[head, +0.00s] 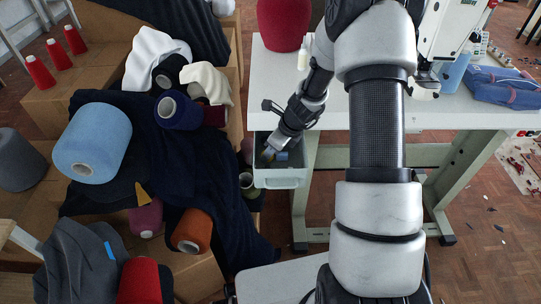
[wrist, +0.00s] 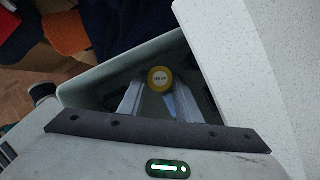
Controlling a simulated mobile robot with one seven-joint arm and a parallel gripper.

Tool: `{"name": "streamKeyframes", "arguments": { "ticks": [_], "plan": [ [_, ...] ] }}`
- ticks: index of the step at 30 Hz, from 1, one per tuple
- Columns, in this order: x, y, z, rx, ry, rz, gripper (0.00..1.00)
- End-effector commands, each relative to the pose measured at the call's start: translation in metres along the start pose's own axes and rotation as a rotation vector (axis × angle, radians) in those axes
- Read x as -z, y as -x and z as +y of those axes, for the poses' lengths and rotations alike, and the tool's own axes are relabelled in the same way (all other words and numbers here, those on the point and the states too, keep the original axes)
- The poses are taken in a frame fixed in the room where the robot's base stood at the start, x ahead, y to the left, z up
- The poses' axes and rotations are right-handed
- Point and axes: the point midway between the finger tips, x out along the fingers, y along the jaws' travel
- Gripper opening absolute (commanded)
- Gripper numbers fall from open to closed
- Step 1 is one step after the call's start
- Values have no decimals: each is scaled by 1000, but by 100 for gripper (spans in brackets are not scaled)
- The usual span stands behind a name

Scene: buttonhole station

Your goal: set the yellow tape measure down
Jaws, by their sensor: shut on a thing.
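The yellow tape measure (wrist: 159,79) is a small round disc with a pale centre label. In the wrist view it sits between the fingertips of my gripper (wrist: 160,88), which is shut on it. My gripper (head: 269,152) points down into the open pale drawer (head: 282,181) under the white table, in the head view. The drawer (wrist: 92,82) surrounds the fingers in the wrist view. In the head view the tape measure is mostly hidden by the gripper. I cannot tell whether it touches the drawer floor.
The white table (head: 445,112) overhangs the drawer on the right. A blue item (head: 282,156) lies in the drawer near my gripper. Cardboard boxes with dark cloth and yarn cones (head: 93,143) crowd the left.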

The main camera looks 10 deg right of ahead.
Motion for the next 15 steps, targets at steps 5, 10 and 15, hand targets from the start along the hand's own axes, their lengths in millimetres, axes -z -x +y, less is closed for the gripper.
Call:
{"name": "streamKeyframes", "arguments": {
  "ticks": [5,10,15],
  "plan": [
    [2,-6,0,0,1,-1,10],
    [3,-8,0,0,0,-1,10],
    [4,-9,0,0,0,-1,46]
  ]
}}
